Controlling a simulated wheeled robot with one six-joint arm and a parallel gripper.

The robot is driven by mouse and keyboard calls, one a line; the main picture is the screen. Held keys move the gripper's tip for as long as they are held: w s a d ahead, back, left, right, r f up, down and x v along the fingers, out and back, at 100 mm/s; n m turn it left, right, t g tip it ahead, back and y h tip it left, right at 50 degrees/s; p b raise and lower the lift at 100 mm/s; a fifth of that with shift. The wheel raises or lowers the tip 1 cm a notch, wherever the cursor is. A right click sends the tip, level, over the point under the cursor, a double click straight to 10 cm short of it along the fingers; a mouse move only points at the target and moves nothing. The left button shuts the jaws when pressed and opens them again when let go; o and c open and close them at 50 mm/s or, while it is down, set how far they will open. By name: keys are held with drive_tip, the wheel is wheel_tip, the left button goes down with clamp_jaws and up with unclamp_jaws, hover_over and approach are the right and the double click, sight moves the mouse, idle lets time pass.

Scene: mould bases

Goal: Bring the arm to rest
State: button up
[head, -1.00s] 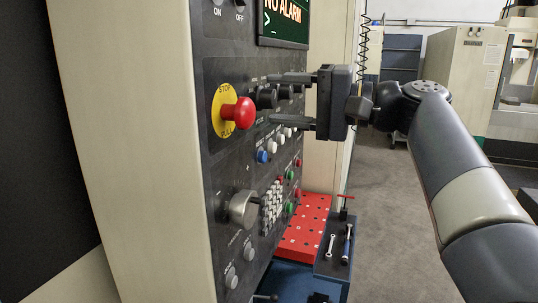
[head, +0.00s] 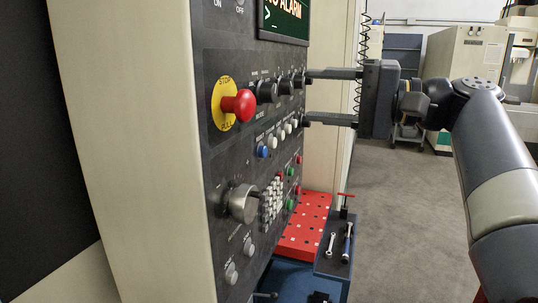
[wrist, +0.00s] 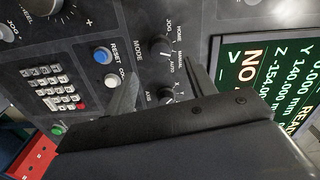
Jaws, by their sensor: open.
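My gripper (head: 307,98) is open and empty in the head view, its two dark fingers one above the other and pointing left toward the machine's control panel (head: 232,160). Their tips are close to the row of black knobs (head: 286,84); I cannot tell whether they touch the panel. In the wrist view, my gripper (wrist: 160,83) shows its fingers apart. A mode knob (wrist: 160,47) is beyond the tips and another knob (wrist: 167,96) shows between the fingers. My arm reaches in from the right.
A red emergency stop button (head: 240,105) on a yellow disc sticks out from the panel. A lit screen (head: 285,20) is above. A red perforated plate (head: 303,222) and a blue cart with wrenches (head: 345,245) stand below. Open floor (head: 405,210) lies to the right.

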drive_tip(key=p+x, duration=0.1)
drive_tip(key=x, duration=0.6)
drive_tip(key=shift+r+m+p, duration=0.2)
drive_tip(key=shift+m+p, duration=0.3)
drive_tip(key=shift+p, duration=0.25)
drive_tip(key=shift+d+m+p, duration=0.15)
drive_tip(key=shift+m+p, duration=0.65)
drive_tip(key=shift+m, duration=0.1)
drive_tip(key=m+p, duration=0.5)
drive_tip(key=b, duration=0.3)
approach(275, 90)
drive_tip(key=shift+v, duration=1.15)
drive_tip(key=shift+f, duration=0.2)
